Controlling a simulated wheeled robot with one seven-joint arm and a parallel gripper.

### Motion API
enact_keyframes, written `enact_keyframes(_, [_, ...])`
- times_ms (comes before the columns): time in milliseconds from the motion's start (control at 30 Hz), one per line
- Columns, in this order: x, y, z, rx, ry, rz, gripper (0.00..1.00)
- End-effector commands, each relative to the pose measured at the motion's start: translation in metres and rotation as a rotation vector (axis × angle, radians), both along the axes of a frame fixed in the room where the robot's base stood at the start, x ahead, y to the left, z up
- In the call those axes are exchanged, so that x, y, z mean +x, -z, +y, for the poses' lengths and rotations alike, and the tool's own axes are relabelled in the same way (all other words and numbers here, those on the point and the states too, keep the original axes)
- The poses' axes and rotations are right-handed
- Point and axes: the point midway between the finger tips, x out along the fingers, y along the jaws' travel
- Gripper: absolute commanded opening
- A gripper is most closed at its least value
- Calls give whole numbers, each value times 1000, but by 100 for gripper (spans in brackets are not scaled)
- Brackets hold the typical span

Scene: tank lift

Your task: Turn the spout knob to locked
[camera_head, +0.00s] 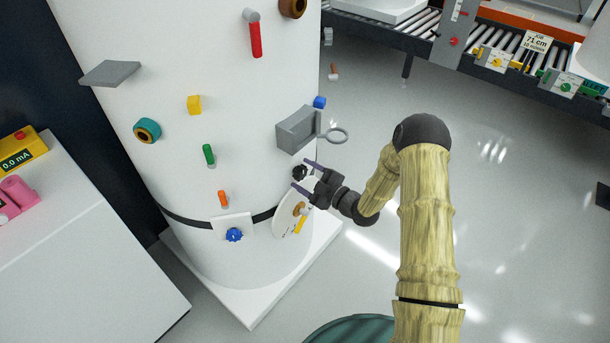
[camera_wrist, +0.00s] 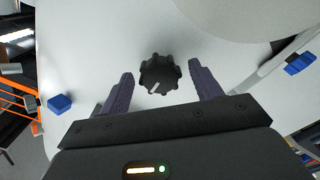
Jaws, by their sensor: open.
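A black lobed knob (camera_head: 299,171) with a pale pointer line sits on the white tank's lower right side; I take it as the spout knob, though no label on it is readable. In the wrist view the knob (camera_wrist: 160,72) lies between the two purple fingertips, with a gap on each side. Its pointer line slants down and left there. My gripper (camera_head: 303,175) is open around the knob, seemingly not touching it; the wrist view also shows my gripper (camera_wrist: 165,78). No locked mark is readable.
Below is a round white plate (camera_head: 285,222) with an orange-brown part and yellow lever. A blue knob (camera_head: 234,235) is on a white plate. Above are a grey box with a ring (camera_head: 296,130) and a blue block (camera_head: 319,102). Open floor lies right of the tank.

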Motion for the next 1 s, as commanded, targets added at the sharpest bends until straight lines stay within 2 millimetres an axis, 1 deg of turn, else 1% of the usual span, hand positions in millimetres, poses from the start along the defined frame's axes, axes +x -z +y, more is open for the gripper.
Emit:
enact_keyframes(300, [2, 0, 2, 1, 1, 0, 64])
enact_keyframes(533, [2, 0, 1, 0, 3, 0, 19])
enact_keyframes(800, [2, 1, 0, 6, 4, 10, 19])
enact_keyframes(1000, [2, 1, 1, 38, 4, 53, 19])
